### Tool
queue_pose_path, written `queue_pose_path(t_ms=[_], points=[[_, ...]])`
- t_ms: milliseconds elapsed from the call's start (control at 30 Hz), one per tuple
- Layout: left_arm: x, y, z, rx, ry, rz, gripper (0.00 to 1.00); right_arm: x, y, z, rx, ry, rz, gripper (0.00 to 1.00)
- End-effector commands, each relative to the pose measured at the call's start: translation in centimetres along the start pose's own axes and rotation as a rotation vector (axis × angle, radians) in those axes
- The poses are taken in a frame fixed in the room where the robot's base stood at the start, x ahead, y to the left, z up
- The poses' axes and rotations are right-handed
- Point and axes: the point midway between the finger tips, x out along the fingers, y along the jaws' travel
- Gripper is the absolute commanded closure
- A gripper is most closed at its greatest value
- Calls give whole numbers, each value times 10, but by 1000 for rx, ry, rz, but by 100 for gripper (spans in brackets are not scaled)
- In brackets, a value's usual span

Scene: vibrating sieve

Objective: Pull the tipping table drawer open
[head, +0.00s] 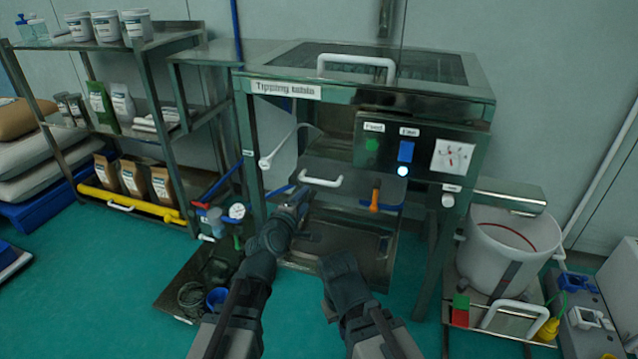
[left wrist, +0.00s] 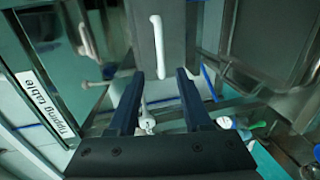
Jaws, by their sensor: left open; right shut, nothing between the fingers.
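The tipping table (head: 420,95) is a metal frame with a labelled top edge. Its drawer (head: 360,178) is a grey panel below the button box, with a white bar handle (head: 320,181) at its left part. The handle also shows in the left wrist view (left wrist: 158,46), just beyond and between the fingertips. My left gripper (head: 300,197) is open and empty, close below and left of the handle; its two dark fingers (left wrist: 158,78) stand apart, not closed around it. My right gripper (head: 308,238) is lower, shut and empty, partly hidden by its dark wrist.
An orange-handled tool (head: 375,198) hangs right of the drawer handle. A curved white lever (head: 280,147) is to its left. A button box (head: 425,150) sits above. A white bucket (head: 510,245) stands right, shelves (head: 150,100) left. A dark tray (head: 185,290) lies on the floor.

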Motion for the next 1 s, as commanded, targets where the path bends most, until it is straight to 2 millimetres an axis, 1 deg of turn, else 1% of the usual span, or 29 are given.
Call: queue_pose_path(t_ms=[167, 267, 367, 500, 700, 833, 1000], points=[[6, 0, 0, -1, 0, 1, 50, 2, 0, 0, 0, 0, 0, 100], [18, -1, 0, 0, 0, 0, 50, 4, 0, 0, 1, 0, 0, 100], [35, -1, 0, 2, -1, -1, 50, 8, -1, 0, 2, 0, 0, 100], [67, -2, 0, 3, -2, -1, 50, 15, -2, -1, 3, 0, 0, 100], [104, -2, 0, 3, -1, -2, 50, 22, -2, -1, 5, 0, 0, 100], [122, -1, 0, 2, -1, -1, 50, 26, -3, -1, 6, 0, 0, 100], [135, -1, 0, 3, 0, -1, 50, 28, -3, -2, 7, 0, 0, 100]])
